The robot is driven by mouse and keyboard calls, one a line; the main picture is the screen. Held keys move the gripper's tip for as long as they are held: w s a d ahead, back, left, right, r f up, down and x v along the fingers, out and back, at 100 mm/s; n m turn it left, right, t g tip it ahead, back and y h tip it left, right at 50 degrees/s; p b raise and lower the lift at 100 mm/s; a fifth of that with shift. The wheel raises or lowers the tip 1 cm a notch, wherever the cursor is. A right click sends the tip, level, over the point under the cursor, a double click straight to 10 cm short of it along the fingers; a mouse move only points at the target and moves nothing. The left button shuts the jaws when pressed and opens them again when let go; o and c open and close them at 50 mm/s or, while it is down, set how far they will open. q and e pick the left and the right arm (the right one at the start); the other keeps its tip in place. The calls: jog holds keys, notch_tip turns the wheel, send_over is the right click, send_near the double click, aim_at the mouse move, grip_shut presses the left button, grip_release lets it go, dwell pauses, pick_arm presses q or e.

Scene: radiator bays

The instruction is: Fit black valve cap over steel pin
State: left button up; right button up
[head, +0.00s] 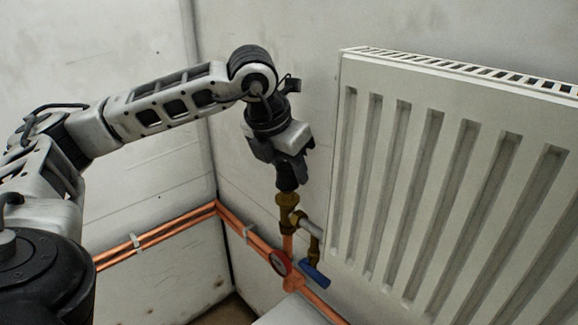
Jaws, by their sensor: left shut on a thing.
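My left gripper (284,158) points down above the brass valve and is shut on the black valve cap (287,183). The cap is dark and sits directly above the brass valve body (288,201), upright or nearly so. The cap's lower edge appears at the top of the brass. I cannot tell whether it touches the valve or hangs just above it. The steel pin is not visible; the cap or the gripper may hide it. My right gripper is not in view.
A white radiator (440,190) stands close to the right of the gripper. Copper pipes (180,230) run along the walls. Open space lies left of the gripper, before the wall corner.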

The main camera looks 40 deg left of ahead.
pick_arm(q)
jog(key=shift+f+b, duration=0.85)
jog(key=shift+b, duration=0.05)
dwell(0.4)
jog(key=shift+f+b, duration=0.6)
jog(key=shift+b, duration=0.1)
dwell(0.5)
jog(key=o, duration=1.5)
jog(key=shift+r+p, duration=2.1)
jog(key=shift+r, duration=0.55)
